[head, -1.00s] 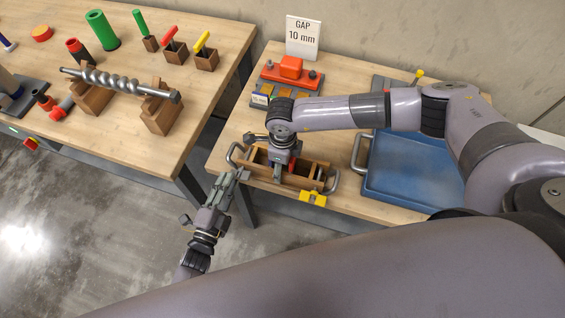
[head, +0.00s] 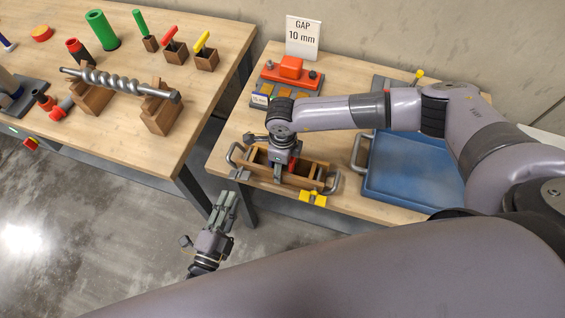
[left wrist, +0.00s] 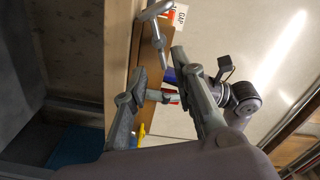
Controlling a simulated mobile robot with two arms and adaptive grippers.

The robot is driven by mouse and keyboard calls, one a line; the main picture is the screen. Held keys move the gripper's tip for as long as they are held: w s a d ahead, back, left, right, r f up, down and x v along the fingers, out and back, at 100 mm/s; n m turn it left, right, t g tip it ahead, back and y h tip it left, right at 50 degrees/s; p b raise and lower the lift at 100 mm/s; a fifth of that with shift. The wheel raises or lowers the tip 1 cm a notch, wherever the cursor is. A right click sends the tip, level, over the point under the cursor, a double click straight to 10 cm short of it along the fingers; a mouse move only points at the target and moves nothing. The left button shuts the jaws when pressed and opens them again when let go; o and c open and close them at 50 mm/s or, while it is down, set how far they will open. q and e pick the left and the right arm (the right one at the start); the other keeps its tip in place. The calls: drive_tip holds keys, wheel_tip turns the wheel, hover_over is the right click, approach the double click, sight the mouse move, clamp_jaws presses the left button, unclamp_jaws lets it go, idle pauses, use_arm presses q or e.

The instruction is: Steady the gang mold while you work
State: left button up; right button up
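The gang mold (head: 300,176) is a long wooden box with compartments and a metal loop handle at each end. It lies near the front edge of the right table. My right gripper (head: 278,174) points down at the mold's middle, its fingertips at the compartments; its finger gap is not clear. My left gripper (head: 226,197) is off the table, in front of and below the mold's left end, not touching it. In the left wrist view its fingers (left wrist: 158,68) stand apart with nothing held.
A blue tray (head: 408,205) lies right of the mold. Behind the mold are a rack with an orange block (head: 290,68) and a "GAP 10 mm" sign (head: 303,37). The left table (head: 110,130) holds an auger (head: 122,84) on wooden stands. Open floor lies between the tables.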

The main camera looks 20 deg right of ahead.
sight(244, 180)
use_arm(q)
drive_tip(key=shift+s+d+r+x, duration=0.1)
drive_tip(key=shift+d+x, duration=0.05)
drive_tip(key=shift+x, duration=0.95)
drive_tip(key=shift+s+d+r+x, duration=0.1)
drive_tip(key=shift+d+x, duration=0.05)
drive_tip(key=shift+x, duration=0.9)
drive_tip(key=shift+s+d+r+x, duration=0.1)
drive_tip(key=shift+d+x, duration=0.05)
drive_tip(key=shift+x, duration=0.95)
drive_tip(key=shift+c, duration=0.4)
clamp_jaws()
drive_tip(key=m, duration=0.2)
drive_tip(key=f+m, duration=0.1)
drive_tip(key=m, duration=0.2)
drive_tip(key=shift+s, duration=0.1)
